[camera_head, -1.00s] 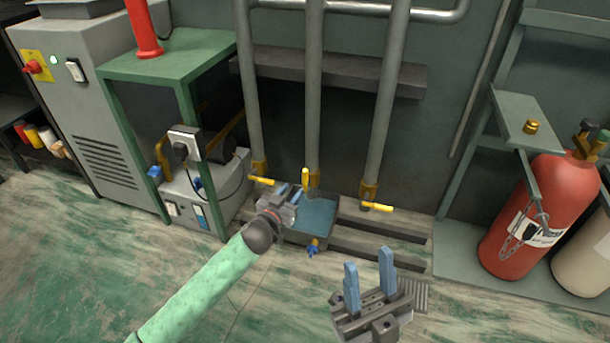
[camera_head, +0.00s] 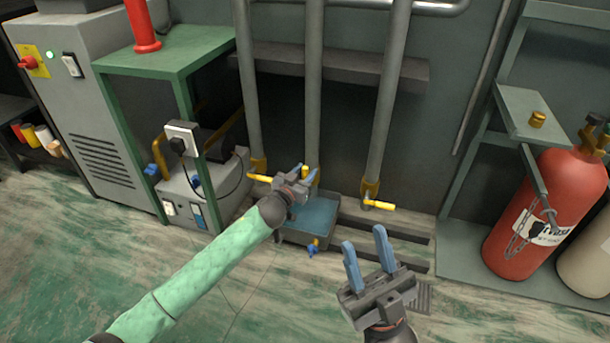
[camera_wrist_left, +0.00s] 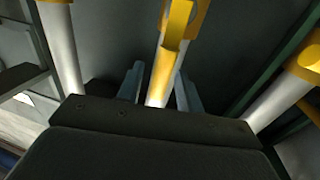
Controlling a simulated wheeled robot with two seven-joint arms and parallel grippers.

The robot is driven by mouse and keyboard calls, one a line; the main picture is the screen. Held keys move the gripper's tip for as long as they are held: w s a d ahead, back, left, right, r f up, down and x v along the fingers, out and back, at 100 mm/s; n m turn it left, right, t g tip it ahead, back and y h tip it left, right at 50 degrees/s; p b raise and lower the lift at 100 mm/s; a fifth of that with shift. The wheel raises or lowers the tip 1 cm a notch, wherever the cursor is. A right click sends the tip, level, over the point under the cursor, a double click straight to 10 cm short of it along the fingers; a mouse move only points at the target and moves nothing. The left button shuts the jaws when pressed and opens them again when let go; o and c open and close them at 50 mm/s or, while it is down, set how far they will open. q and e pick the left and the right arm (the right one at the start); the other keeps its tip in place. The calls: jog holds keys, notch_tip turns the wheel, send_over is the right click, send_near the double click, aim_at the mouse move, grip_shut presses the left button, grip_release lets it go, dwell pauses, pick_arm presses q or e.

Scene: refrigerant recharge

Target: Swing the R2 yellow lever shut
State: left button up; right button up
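Three grey pipes run down the wall, each with a yellow lever low down. The middle yellow lever (camera_head: 305,170) is mostly hidden behind my left gripper (camera_head: 303,174) in the head view. In the left wrist view, this lever (camera_wrist_left: 166,72) runs between the two blue-grey fingers of my left gripper (camera_wrist_left: 159,90), which look open around it with gaps. The left yellow lever (camera_head: 259,178) and the right yellow lever (camera_head: 378,204) lie sideways across their pipes. My right gripper (camera_head: 368,258) is open and empty in the front, over the floor. No R2 label is readable.
A blue-lined tray (camera_head: 311,216) sits under the middle pipe, beneath my left gripper. A green bench (camera_head: 175,50) and grey cabinet stand left. A red cylinder (camera_head: 545,205) stands right by a shelf frame. The floor at front left is clear.

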pick_arm(q)
jog(key=shift+w+d, duration=0.1)
jog(key=shift+w, duration=0.05)
grip_shut()
